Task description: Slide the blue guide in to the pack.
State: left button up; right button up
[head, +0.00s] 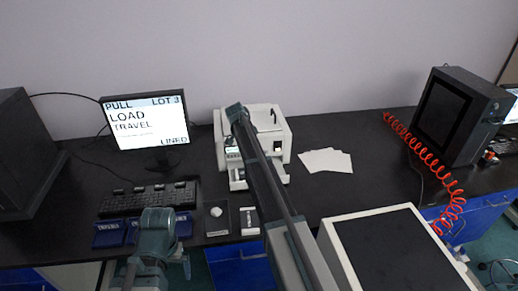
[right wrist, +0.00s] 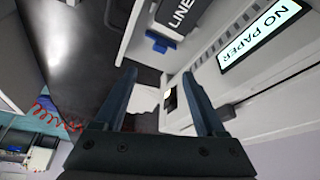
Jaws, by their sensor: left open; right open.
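The blue guide (right wrist: 158,42) shows in the right wrist view as a small blue tab beside a grey part with a "LINE…" label, by the white printer (right wrist: 262,80). The printer also shows in the head view (head: 270,120), partly behind my right arm. I cannot make out the pack clearly. My right gripper (right wrist: 159,72) is open, its two fingers apart with nothing between them, and the guide lies beyond the fingertips. My left gripper (head: 152,258) is open, low at the front left in the head view, away from the printer.
Loose white sheets (head: 325,160) lie right of the printer. A monitor (head: 146,124) and keyboard (head: 148,199) stand left. Blue labelled boxes (head: 108,235) and a small white box (head: 249,221) lie near the front edge. A red coiled hose (head: 430,165) hangs at right.

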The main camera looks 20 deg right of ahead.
jog(key=shift+a+r, duration=0.15)
jog(key=shift+r, duration=0.15)
